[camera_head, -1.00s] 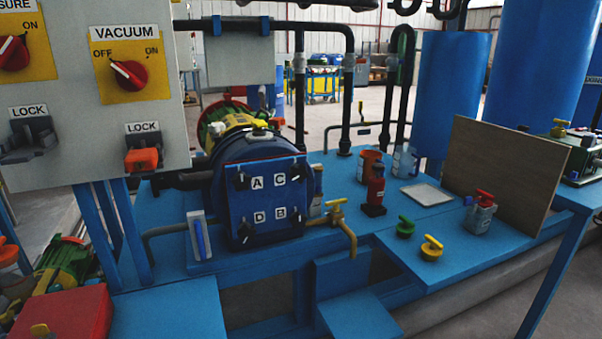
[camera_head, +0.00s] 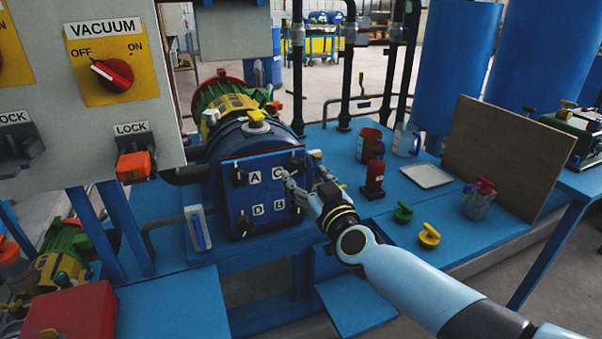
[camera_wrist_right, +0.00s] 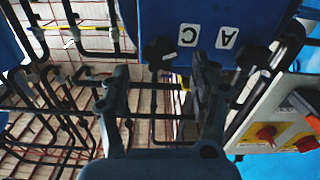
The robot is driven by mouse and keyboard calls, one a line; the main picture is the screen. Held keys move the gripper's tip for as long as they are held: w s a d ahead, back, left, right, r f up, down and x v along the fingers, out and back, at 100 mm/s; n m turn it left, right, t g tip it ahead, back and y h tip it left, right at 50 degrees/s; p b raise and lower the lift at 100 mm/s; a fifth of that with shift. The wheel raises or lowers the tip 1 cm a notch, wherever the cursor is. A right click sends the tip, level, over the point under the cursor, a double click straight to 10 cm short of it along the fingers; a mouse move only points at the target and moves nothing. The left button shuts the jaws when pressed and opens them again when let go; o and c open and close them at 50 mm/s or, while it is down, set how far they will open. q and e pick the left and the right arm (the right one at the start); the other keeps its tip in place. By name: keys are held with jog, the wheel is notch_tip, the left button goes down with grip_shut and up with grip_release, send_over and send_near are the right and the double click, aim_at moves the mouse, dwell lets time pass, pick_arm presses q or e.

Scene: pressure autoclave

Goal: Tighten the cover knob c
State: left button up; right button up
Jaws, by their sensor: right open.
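The blue autoclave cover (camera_head: 238,214) bears labels A, C, D and B, each beside a dark knob. Cover knob c (camera_head: 297,164) is at the upper right, next to label C and partly behind my right gripper. My right gripper (camera_head: 304,170) is open in front of the cover's right side, close to knob c. In the right wrist view the picture is turned over; dark knob c (camera_wrist_right: 158,52) shows beyond the gap between the open fingers (camera_wrist_right: 160,76). Whether a finger touches it, I cannot tell. The knob by label A (camera_wrist_right: 252,57) is farther right. My left gripper is not in view.
A control panel (camera_head: 148,75) with a red vacuum switch (camera_head: 112,74) stands at left.

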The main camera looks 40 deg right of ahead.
aim_at(298, 168)
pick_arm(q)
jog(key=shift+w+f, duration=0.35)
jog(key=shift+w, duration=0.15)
pick_arm(e)
jog(key=shift+x, duration=1.65)
jog(key=shift+c, duration=0.4)
jog(key=c, duration=1.1)
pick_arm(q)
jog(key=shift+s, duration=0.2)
